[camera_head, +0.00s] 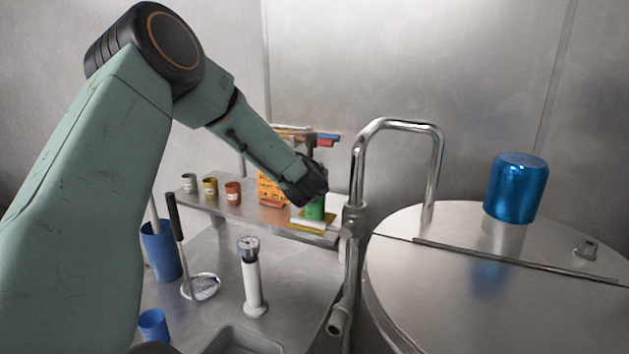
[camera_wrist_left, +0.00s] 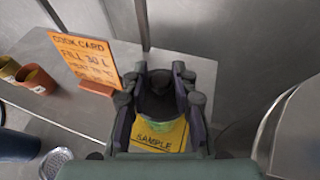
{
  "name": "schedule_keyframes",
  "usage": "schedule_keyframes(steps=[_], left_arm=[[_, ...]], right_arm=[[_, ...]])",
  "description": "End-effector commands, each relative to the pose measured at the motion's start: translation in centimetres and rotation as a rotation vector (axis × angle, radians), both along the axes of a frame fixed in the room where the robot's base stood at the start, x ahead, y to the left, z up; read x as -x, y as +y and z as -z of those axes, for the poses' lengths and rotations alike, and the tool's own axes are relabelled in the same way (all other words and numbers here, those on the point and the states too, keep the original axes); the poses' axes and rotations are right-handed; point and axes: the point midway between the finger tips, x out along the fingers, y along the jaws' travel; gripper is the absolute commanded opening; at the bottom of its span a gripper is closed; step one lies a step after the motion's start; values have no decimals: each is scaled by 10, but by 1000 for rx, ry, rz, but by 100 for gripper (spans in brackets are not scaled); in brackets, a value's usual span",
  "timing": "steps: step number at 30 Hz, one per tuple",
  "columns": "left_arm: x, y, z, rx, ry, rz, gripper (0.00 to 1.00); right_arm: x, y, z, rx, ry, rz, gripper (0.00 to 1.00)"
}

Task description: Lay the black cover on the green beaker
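My left gripper (camera_head: 310,188) reaches in from the left, just above the green beaker (camera_head: 315,210) on the shelf. In the left wrist view the fingers (camera_wrist_left: 160,88) stand on both sides of the black cover (camera_wrist_left: 158,104), which fills the gap between them; they look shut on it. The green beaker (camera_wrist_left: 157,128) shows beneath the cover, mostly hidden by it and the fingers. I cannot tell whether the cover touches the rim. The beaker stands on a yellow mat (camera_wrist_left: 157,143) marked SAMPLE. My right gripper is not in view.
An orange cook card (camera_wrist_left: 84,58) stands left of the beaker, with small cups (camera_head: 210,188) farther left. A steel pipe (camera_head: 357,180) rises close right, beside a large vessel lid (camera_head: 400,222) bearing a blue cylinder (camera_head: 516,188). A skimmer (camera_head: 204,287) and blue cups (camera_head: 161,252) are below.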

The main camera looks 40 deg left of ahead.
Motion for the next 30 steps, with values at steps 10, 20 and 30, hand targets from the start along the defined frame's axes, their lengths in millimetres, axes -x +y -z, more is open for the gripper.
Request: schedule_keyframes(steps=[10,20,30], left_arm=[[0,0,0,0,0,0,46],[11,-8,-6,3,-1,0,46],[54,-40,-29,5,-2,1,46]], right_arm=[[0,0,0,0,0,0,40],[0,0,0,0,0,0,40],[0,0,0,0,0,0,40]])
